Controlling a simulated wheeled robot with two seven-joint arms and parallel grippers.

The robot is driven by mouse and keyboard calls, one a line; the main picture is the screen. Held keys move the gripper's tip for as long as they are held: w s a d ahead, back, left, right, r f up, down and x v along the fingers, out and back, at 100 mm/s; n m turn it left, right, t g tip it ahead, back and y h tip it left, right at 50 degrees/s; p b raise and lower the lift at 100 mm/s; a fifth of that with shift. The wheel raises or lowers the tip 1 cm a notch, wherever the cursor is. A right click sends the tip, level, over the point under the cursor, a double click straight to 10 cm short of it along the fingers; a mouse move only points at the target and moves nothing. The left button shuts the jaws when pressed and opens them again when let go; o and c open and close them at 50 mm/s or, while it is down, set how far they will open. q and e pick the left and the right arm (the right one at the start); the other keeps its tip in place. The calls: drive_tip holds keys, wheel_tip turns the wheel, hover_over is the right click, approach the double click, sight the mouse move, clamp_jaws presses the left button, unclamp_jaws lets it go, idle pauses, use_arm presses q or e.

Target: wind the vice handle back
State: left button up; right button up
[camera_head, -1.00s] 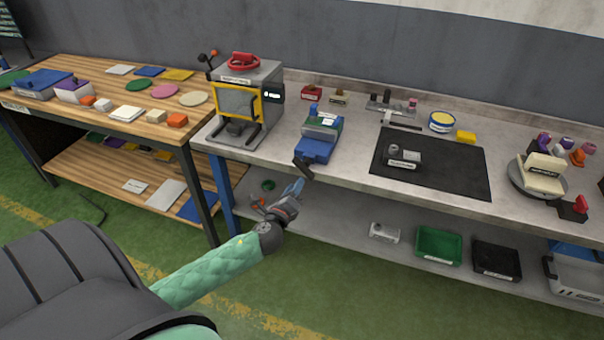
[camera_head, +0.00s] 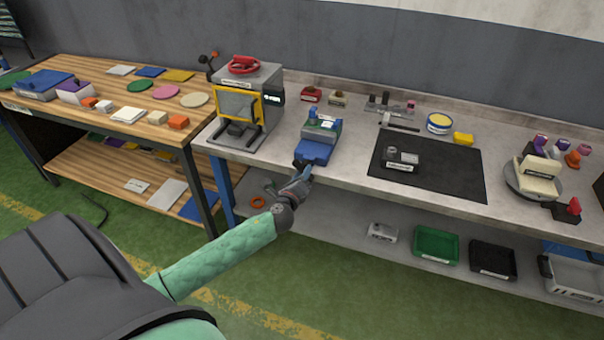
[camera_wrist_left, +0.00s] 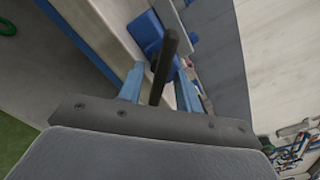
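The blue vice (camera_head: 316,148) is mounted at the front edge of the grey bench, left of the black mat; part of its blue body (camera_wrist_left: 146,33) shows in the left wrist view. Its dark handle (camera_wrist_left: 164,66) is a bar between my left gripper's two blue fingers. My left gripper (camera_head: 302,174) is at the front of the vice, just below the bench edge. In the left wrist view its fingers (camera_wrist_left: 160,85) stand apart, with a gap on each side of the handle. In the head view the gripper covers much of the handle. My right gripper is not in view.
A grey machine with a yellow frame (camera_head: 260,106) stands left of the vice. The black mat (camera_head: 440,178) lies to the right. Below, a shelf (camera_head: 335,228) holds a green bin (camera_head: 436,246) and a black bin (camera_head: 492,260). A wooden table (camera_head: 75,120) stands at the left.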

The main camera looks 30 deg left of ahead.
use_arm(q)
clamp_jaws()
idle(0.3)
